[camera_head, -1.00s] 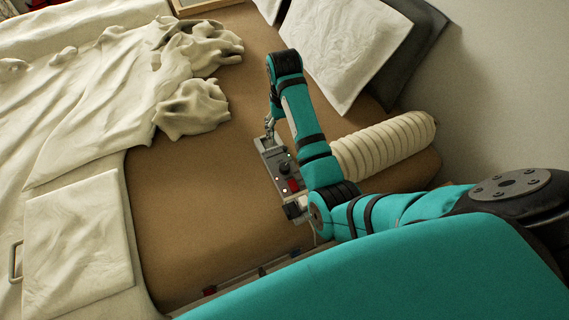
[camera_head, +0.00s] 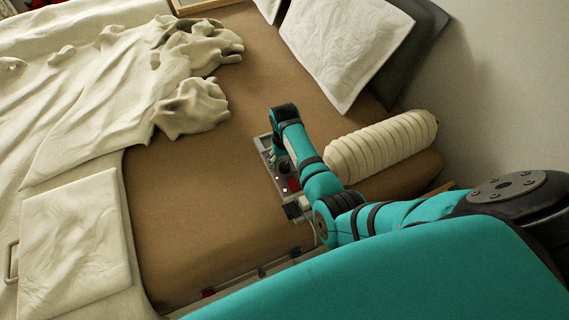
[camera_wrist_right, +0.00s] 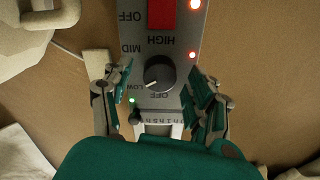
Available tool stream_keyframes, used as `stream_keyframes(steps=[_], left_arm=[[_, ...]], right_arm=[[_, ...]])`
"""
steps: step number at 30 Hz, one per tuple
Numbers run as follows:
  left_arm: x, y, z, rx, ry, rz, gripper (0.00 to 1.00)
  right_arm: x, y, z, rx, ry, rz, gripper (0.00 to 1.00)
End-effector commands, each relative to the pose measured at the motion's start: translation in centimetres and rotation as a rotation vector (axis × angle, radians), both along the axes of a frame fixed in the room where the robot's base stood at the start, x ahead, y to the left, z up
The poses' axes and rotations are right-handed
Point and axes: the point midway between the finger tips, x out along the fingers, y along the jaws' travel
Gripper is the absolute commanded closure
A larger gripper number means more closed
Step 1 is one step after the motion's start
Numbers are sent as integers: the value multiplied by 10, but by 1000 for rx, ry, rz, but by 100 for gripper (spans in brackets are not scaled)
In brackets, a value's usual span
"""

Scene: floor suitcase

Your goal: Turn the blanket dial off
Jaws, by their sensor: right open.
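The blanket control box (camera_head: 266,147) is a long grey panel lying on the brown bed surface, with a dark dial (camera_head: 283,167) and a red switch (camera_head: 293,184). The right wrist view shows the round black dial (camera_wrist_right: 160,75) close up, with lettering upside down. A pale mark sits on its lower-left side, near LOW and OFF; the exact setting is unclear. My right gripper (camera_wrist_right: 160,84) is open, its fingers on either side of the panel around the dial; contact cannot be told. In the head view the right gripper (camera_head: 278,146) is partly hidden by its wrist. My left gripper is out of view.
A ribbed cream bolster (camera_head: 385,146) lies right of my arm. A crumpled blanket (camera_head: 110,90) covers the far left, with a folded cream cloth (camera_head: 75,250) nearer. The brown bed surface (camera_head: 195,200) left of the box is bare.

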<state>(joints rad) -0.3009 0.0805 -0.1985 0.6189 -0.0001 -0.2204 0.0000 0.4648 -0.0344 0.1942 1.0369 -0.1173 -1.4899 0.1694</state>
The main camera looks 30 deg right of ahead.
Motion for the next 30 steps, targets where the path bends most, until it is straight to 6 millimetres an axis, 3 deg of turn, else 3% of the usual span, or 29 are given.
stream_keyframes(steps=[8,21,30], left_arm=[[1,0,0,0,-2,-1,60],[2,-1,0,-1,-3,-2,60],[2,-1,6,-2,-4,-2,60]], right_arm=[[0,0,-1,0,-1,-1,41],[0,0,-1,0,0,0,97],[0,0,1,0,0,42,97]])
